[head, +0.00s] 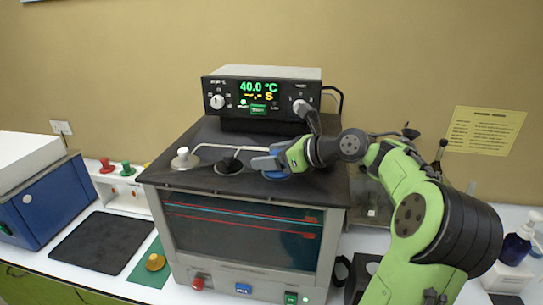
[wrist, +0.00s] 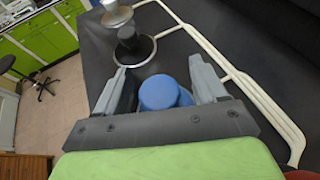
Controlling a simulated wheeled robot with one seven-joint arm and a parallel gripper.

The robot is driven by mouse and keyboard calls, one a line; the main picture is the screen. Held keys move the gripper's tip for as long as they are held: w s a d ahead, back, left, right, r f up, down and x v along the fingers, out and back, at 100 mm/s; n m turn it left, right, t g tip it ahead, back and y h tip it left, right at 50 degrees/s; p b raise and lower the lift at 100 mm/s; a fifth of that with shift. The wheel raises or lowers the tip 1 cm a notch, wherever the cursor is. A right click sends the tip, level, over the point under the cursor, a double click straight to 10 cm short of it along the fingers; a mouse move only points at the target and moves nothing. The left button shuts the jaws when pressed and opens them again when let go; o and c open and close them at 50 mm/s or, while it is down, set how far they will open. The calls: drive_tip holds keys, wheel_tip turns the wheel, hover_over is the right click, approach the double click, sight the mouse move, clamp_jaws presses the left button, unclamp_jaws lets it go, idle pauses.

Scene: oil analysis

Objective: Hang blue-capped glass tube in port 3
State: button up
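The blue cap (wrist: 160,93) of the glass tube lies between the two fingers of my gripper (wrist: 160,85) in the wrist view. The fingers are apart, with a clear gap on the left side of the cap. In the head view the blue cap (head: 277,175) shows just under my gripper (head: 266,162), at the black top of the bath (head: 190,205). The glass body is hidden, and so is any port under the cap. A port with a dark plug (head: 229,165) is just left of my gripper. A silver-capped port (head: 184,159) is farther left.
A pale rail (wrist: 240,80) runs along the bath top. The control box (head: 262,98) stands behind, reading 40.0 °C. At left are a rack with red (head: 106,165) and green (head: 127,168) stoppers, a bare black mat (head: 100,243) and a yellow-capped item (head: 155,262).

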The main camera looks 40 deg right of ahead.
drive_tip(key=p+v, duration=0.5)
drive_tip(key=v, duration=1.1)
drive_tip(key=shift+f, duration=0.15)
